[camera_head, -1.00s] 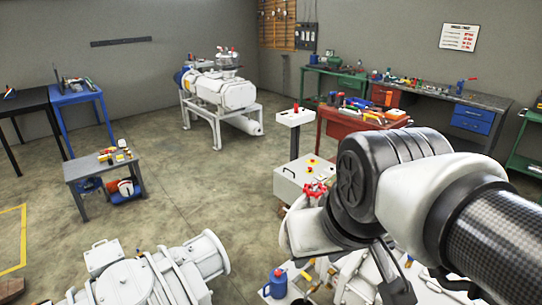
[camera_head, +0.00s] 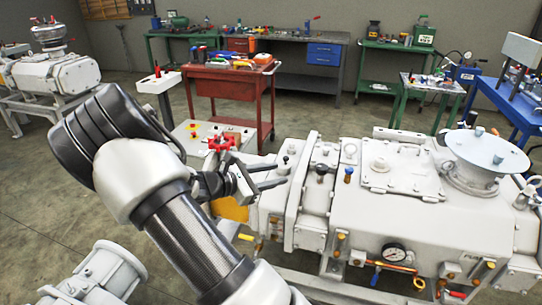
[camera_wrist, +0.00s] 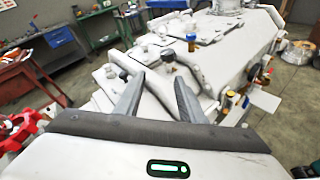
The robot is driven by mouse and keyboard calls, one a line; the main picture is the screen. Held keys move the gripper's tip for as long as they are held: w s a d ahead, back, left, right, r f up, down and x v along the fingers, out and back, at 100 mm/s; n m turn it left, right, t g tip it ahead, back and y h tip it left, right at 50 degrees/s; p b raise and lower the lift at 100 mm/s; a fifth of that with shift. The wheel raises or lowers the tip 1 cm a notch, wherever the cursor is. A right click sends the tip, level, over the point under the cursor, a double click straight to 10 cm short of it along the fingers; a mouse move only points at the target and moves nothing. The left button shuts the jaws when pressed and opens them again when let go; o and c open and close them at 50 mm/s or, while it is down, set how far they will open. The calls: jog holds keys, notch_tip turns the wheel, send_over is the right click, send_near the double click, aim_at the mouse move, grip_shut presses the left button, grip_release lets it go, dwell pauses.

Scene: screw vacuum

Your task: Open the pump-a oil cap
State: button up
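A large white pump (camera_head: 420,215) fills the right of the head view; a partly legible "PUMP" label is on its side. A black-topped cap (camera_head: 321,170) and a blue-topped cap (camera_head: 348,174) stand on its upper left part. They also appear in the wrist view, the dark one (camera_wrist: 123,74) left of the blue one (camera_wrist: 191,42). Which is the oil cap I cannot tell. My gripper (camera_head: 283,172) is open and empty near the pump's left end. In the wrist view both fingers (camera_wrist: 157,78) stand apart with nothing held between them.
A pressure gauge (camera_head: 396,254) sits on the pump's front. A red valve handle (camera_head: 222,142) is close beside my gripper. A red tool cart (camera_head: 228,85) and workbenches stand behind. Another white pump (camera_head: 55,75) is at left.

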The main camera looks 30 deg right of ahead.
jog(key=w+f+n+t, duration=0.1)
jog(key=w+n, duration=0.1)
jog(key=w+f+n+t+h+b, duration=0.1)
jog(key=w+f+n+t, duration=0.1)
jog(key=w+f+n+t+h+b, duration=0.1)
jog(key=w+f+n, duration=0.1)
jog(key=w, duration=0.1)
jog(key=shift+d+f+n+t, duration=0.1)
jog(key=shift+f+n+t, duration=0.05)
jog(key=shift+n+t, duration=0.15)
jog(key=b+x, duration=0.1)
jog(key=x, duration=0.7)
jog(key=b+x, duration=0.1)
jog(key=x, duration=0.8)
jog(key=shift+r, duration=0.25)
grip_shut()
